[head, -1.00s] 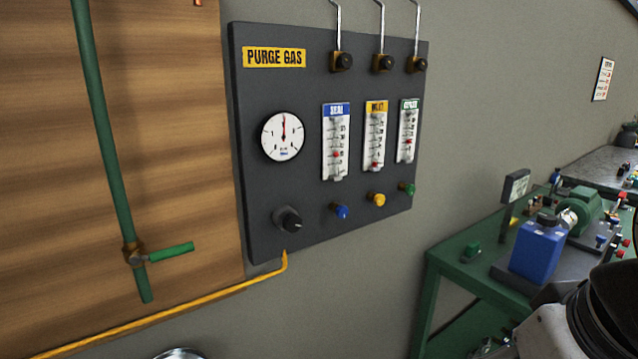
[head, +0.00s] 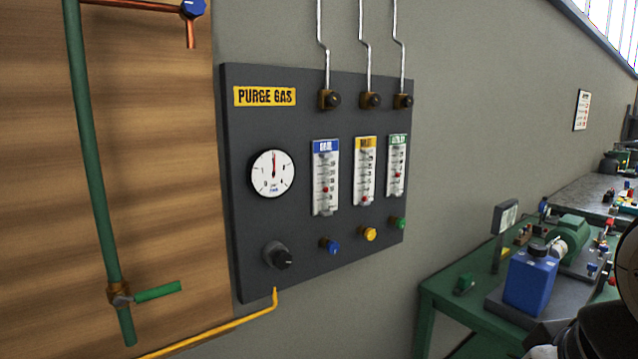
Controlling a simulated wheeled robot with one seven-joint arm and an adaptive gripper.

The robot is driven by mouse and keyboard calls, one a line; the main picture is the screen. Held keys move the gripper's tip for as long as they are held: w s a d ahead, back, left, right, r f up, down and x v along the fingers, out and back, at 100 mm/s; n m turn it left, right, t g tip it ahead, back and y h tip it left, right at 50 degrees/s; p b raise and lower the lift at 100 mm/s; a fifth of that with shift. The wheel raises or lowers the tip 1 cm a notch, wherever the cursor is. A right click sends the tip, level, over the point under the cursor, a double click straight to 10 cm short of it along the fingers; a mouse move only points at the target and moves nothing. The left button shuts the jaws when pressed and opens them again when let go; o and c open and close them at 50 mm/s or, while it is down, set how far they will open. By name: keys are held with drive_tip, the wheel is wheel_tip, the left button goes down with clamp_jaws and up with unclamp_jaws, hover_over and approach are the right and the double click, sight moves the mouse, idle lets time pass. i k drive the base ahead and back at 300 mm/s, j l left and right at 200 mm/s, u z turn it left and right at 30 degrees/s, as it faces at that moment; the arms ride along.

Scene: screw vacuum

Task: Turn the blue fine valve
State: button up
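The blue fine valve (head: 331,246) is a small round knob low on the dark purge gas panel (head: 310,265). It sits below the flowmeter with the blue label (head: 325,178), whose red float shows in the tube. A yellow knob (head: 369,234) and a green knob (head: 398,224) are to its right, each under its own flowmeter. A black knob (head: 278,256) is to its left, under the round gauge (head: 272,174). Part of my arm shows at the lower right edge, well apart from the panel. My gripper's fingers are not in view.
A wooden board (head: 165,170) with a green pipe (head: 90,160) and green lever (head: 158,291) is left of the panel. A yellow pipe (head: 215,337) runs below. A green workbench (head: 440,303) with a blue container (head: 531,279) stands at right. The wall between is bare.

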sight(332, 246)
drive_tip(key=j+z, duration=0.55)
drive_tip(key=z, duration=0.2)
drive_tip(key=j+z, duration=0.35)
